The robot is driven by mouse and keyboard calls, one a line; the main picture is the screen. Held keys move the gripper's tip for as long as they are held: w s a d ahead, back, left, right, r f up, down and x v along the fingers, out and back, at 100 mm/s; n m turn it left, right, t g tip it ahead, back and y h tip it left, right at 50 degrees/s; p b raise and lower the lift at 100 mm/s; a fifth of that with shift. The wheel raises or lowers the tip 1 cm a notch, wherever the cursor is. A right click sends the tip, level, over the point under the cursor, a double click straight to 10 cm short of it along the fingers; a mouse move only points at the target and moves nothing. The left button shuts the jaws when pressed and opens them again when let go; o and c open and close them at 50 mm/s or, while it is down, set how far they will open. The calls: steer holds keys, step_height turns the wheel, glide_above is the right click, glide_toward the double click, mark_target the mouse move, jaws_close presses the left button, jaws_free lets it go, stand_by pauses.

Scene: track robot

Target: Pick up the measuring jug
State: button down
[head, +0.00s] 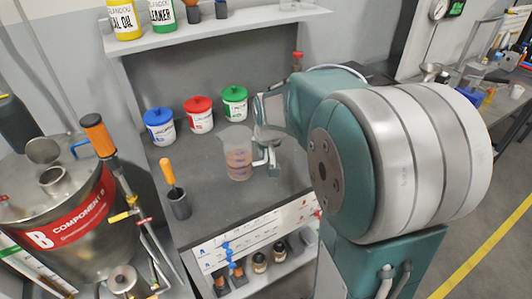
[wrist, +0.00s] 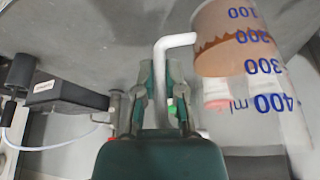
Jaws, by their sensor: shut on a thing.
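The measuring jug (head: 238,158) is clear, with blue marks and brown contents or staining in its lower part. It stands upright at the bench's middle; I cannot tell if its base touches the top. In the wrist view the jug (wrist: 240,65) appears upside down at the upper right, with its white handle (wrist: 160,58) running between my fingers. My gripper (wrist: 161,90) is shut on that handle. In the head view my gripper (head: 268,162) is right of the jug, partly hidden by my arm.
Blue (head: 160,127), red (head: 199,115) and green (head: 235,104) lidded tubs stand behind the jug on the grey bench (head: 215,205). An orange-handled tool in a dark holder (head: 179,204) is at the left. A shelf (head: 220,32) with bottles hangs above. A metal tank (head: 60,210) stands left.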

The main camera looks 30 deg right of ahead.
steer(key=s+a+r, duration=0.4)
steer(key=s, duration=0.4)
steer(key=shift+a+r, duration=0.2)
steer(key=shift+a, duration=0.2)
